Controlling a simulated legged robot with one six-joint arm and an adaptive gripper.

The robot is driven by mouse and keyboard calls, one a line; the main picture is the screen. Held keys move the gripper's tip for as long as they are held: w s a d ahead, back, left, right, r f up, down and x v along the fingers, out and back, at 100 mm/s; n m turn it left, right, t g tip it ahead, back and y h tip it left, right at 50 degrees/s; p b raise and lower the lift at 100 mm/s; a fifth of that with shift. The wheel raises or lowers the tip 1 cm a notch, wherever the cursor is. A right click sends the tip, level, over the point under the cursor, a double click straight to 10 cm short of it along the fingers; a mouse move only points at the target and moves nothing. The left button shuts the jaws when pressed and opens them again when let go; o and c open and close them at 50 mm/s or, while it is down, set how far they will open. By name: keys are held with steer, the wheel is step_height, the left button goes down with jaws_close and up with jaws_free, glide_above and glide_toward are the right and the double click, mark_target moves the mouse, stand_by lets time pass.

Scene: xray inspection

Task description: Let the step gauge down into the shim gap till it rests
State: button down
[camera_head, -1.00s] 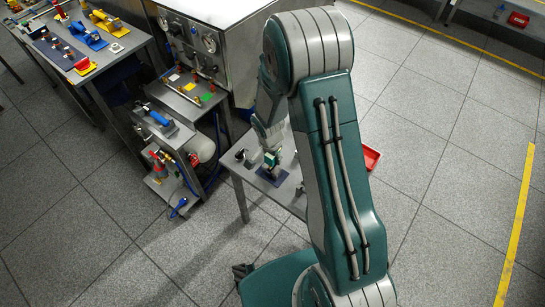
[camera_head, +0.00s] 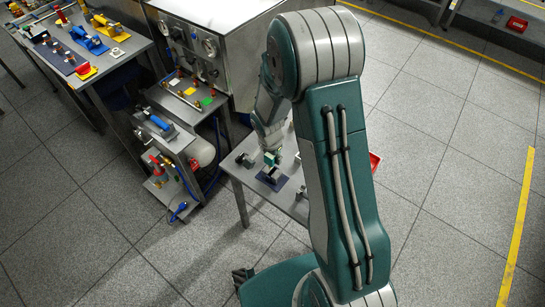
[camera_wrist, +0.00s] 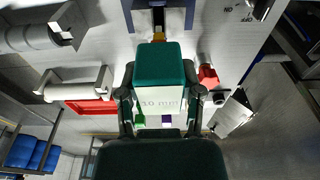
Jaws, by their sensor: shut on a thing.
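My gripper (camera_wrist: 158,105) is shut on the step gauge (camera_wrist: 158,68), a teal block with a pale face marked "10 mm". In the head view, my gripper (camera_head: 270,148) is over the small table, with the gauge close above the dark fixture (camera_head: 269,173).
The grey table (camera_head: 240,173) also carries small metal blocks. A red tray (camera_head: 375,161) is at its right, partly behind my arm. A steel cabinet (camera_head: 235,50) stands behind. In the wrist view, a red part (camera_wrist: 208,76) lies right of the gauge.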

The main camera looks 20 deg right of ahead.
steer(key=shift+r, duration=1.2)
stand_by(0.3)
steer(key=w+r+n+y, duration=0.1)
steer(key=w+n, duration=0.5)
steer(key=n, duration=0.4)
steer(key=shift+r+n+t, duration=0.25)
steer(key=shift+n+t, duration=0.05)
steer(key=shift+n, duration=0.1)
